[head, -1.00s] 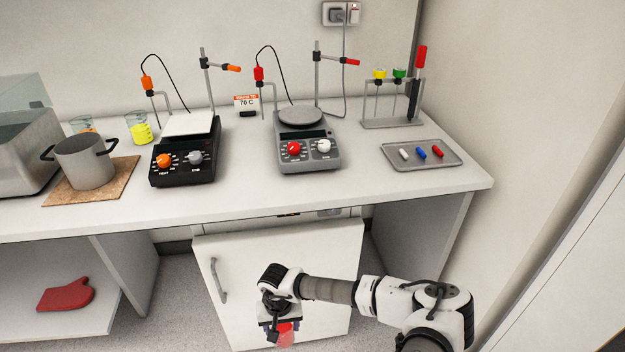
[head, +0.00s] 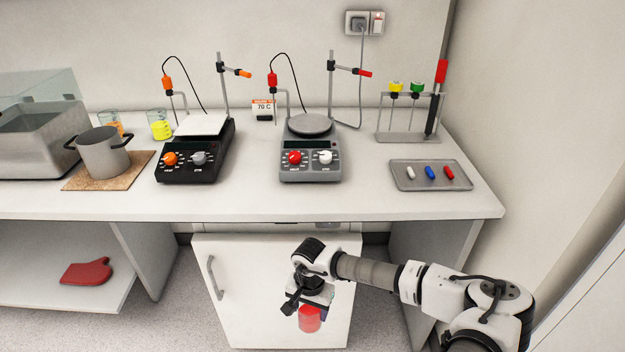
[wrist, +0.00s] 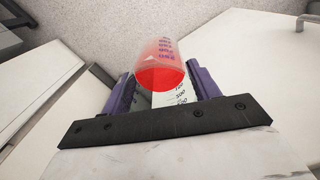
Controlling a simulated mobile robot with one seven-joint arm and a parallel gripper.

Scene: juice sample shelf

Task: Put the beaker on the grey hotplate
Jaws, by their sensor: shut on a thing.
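A clear beaker with red liquid (head: 309,319) is held in my gripper (head: 308,300), below the counter height and in front of the white cabinet door. In the wrist view the beaker (wrist: 161,72) sits between the two purple fingers of my gripper (wrist: 160,92), with its printed scale showing. The grey hotplate (head: 311,155) stands on the counter with a round grey top, a red knob and a white knob. Its round top is bare. The beaker is apart from it, lower and nearer to me.
A black hotplate (head: 196,155) with a square white top stands to the left. A pot (head: 104,155) on a cork mat and beakers with yellow (head: 160,128) and orange liquid are further left. A tray (head: 405,184) with stir bars and a rack (head: 408,137) stand right. The counter's front strip is clear.

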